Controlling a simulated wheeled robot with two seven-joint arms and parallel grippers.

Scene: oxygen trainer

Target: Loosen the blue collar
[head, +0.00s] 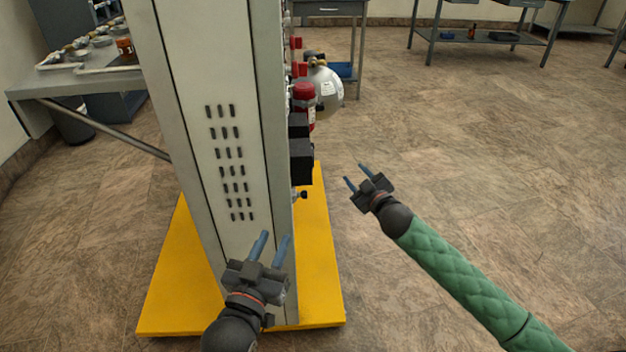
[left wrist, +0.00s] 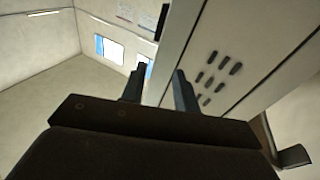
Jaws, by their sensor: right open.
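I cannot make out a blue collar in either view. The tall grey trainer cabinet (head: 195,60) stands in front of me with its slotted side towards me. Its fittings show only edge-on along the right side, among them a red-topped part (head: 304,97) and a round silver tank (head: 327,88). My left gripper (head: 275,236) is open and empty in front of the cabinet's lower side. In the left wrist view its fingers stand apart, with the slotted panel (left wrist: 255,50) behind them. My right gripper (head: 355,173) is open and empty, to the right of the cabinet and apart from it.
The cabinet stands on a yellow base (head: 165,300) that juts out around it. A grey workbench (head: 80,82) with pipes and fittings is at the left. More tables (head: 480,38) stand at the back. The floor (head: 480,150) to the right is clear.

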